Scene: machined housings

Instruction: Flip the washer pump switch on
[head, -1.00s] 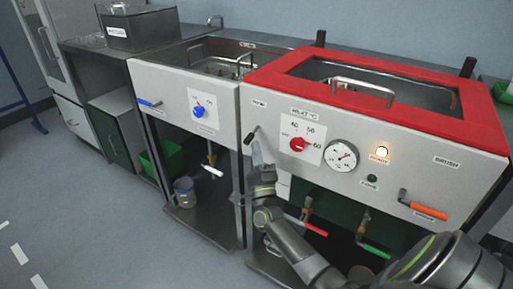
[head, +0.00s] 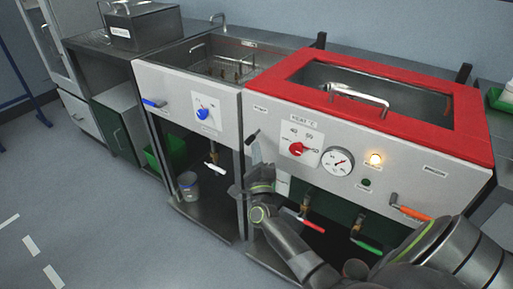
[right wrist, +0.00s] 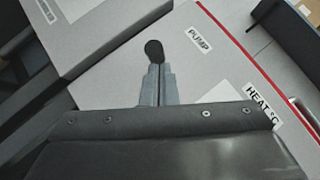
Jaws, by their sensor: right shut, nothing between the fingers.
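The washer pump switch (head: 252,137) is a short lever with a black tip on the front panel of the red-rimmed washer, left of the heat dial. In the right wrist view its black knob (right wrist: 154,50) shows just beyond my fingertips, below the "PUMP" label (right wrist: 200,42). My right gripper (head: 256,154) is shut and empty, its fingertips right at the lever. The fingers hide the lever's lower part, and I cannot tell whether they touch it. My left gripper is not in view.
The red heat dial (head: 296,148), a pressure gauge (head: 338,162) and a lit amber lamp (head: 376,158) lie to the right on the panel. Orange (head: 410,213), red (head: 308,224) and green (head: 366,246) valve handles stick out lower down. A grey bucket (head: 188,186) stands at left.

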